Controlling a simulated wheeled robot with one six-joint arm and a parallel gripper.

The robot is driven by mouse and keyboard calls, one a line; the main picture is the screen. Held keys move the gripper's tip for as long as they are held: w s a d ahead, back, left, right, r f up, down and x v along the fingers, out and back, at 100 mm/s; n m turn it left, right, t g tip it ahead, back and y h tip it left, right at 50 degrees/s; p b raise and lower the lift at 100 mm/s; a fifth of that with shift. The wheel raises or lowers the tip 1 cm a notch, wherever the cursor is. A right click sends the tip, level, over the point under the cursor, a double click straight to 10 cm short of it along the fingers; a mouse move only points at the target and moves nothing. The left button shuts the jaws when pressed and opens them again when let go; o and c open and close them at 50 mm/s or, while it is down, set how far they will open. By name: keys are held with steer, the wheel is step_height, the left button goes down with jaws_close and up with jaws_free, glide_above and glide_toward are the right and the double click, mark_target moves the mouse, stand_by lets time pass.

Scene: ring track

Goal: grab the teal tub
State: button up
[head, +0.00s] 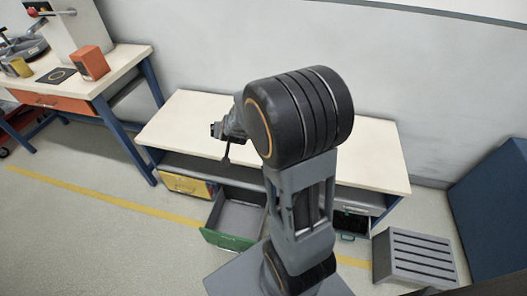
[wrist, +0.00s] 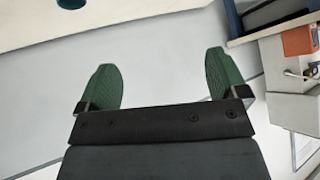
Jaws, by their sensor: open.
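A teal round thing, likely the teal tub (wrist: 72,3), shows at the top left edge of the wrist view, cut off by the frame. It sits on a pale surface. I cannot make it out in the head view, where my arm covers part of the low bench. My gripper (wrist: 162,78) is open in the wrist view, with two green ribbed fingers wide apart and nothing between them. The teal thing is beyond the left finger and apart from it. In the head view my arm's end is over the low bench, small and partly hidden.
The low bench (head: 375,174) has an open drawer with a green front (head: 228,240) and a yellow drawer (head: 187,186). A grey slotted step (head: 422,258) and a blue cabinet (head: 495,215) stand at right. A workbench at left holds an orange box (head: 92,62) and a yellow mug (head: 20,67).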

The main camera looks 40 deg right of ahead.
steer(key=w+d+f+m+g+h+b, duration=0.1)
steer(key=d+f+m+h+b, duration=0.5)
steer(key=d+f, duration=0.85)
steer(key=shift+w+d+f+n+h, duration=0.15)
steer(key=shift+w+d+f+n, duration=0.35)
steer(key=shift+w+d+f, duration=1.25)
steer(key=shift+w+d+f+n+h, duration=0.15)
steer(key=shift+w+d+f+n, duration=0.35)
steer(key=shift+w+d+f, duration=1.25)
steer(key=shift+w+a, duration=0.2)
steer(key=shift+c, duration=0.4)
steer(key=c, duration=0.9)
